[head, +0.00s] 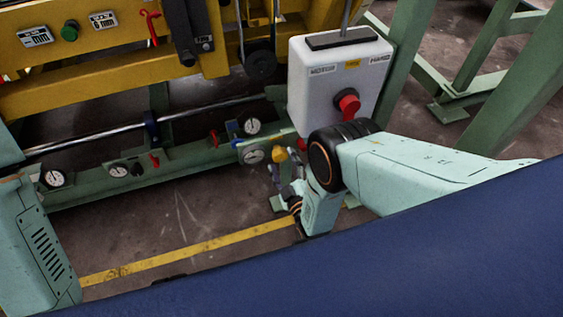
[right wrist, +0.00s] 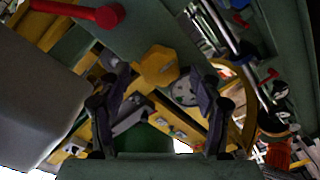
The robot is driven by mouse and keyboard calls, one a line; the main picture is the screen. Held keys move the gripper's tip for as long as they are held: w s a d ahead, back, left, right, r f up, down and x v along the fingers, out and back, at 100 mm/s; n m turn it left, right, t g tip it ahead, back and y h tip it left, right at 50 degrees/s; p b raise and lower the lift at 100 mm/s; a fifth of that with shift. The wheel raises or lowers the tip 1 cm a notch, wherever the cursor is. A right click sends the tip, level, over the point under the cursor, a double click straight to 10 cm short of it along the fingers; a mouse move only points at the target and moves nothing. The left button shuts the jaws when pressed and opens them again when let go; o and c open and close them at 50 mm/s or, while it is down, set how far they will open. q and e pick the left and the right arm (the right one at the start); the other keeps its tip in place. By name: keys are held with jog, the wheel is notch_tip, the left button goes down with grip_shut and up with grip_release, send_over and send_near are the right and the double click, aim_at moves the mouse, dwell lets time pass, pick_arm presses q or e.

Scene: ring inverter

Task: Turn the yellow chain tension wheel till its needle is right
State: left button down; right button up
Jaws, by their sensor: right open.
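The yellow chain tension wheel (head: 279,154) is small and sits on the green lower beam, right of a white round gauge (head: 253,156). In the right wrist view the wheel (right wrist: 158,65) is a faceted yellow knob, with the gauge (right wrist: 185,92) beside it, partly hidden by a finger. The needle is too small to read. My right gripper (head: 288,172) is at the wheel. In the right wrist view its fingers (right wrist: 158,80) are spread, with the wheel ahead of the gap between their tips. I cannot tell whether they touch it. My left gripper is out of view.
A white control box (head: 330,85) with a red knob (head: 347,103) stands just above my right wrist. More gauges (head: 118,171) and red valve handles (head: 154,160) line the green beam. Open floor with a yellow stripe (head: 190,255) lies in front.

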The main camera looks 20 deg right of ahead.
jog(key=shift+w, duration=0.75)
jog(key=c, duration=1.2)
